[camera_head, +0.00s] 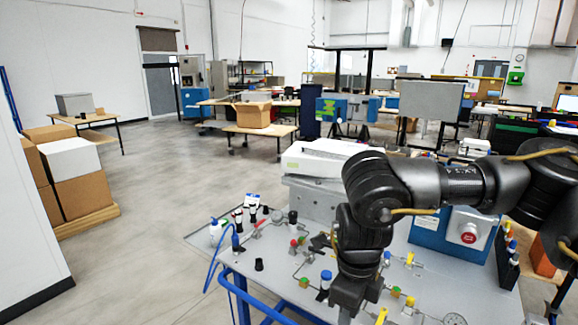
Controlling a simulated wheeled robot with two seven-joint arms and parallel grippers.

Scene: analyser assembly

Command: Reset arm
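My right arm comes in from the right, crosses above the grey work table (205,242) and bends down near its middle. My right gripper (346,312) is at the lower end of the arm, at the bottom of the picture. Its fingers are dark and partly cut off, so I cannot tell whether they are open or hold anything. My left gripper and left arm are not in view. The table carries small fittings with red, green and yellow parts, several dark bottles and a blue-capped bottle (326,279).
A white device on a grey box (312,197) stands at the table's back. A blue box with a red button (468,234) is behind my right arm. A blue tube (212,270) hangs over the left edge. Cardboard boxes (84,192) stand far left; open floor lies between.

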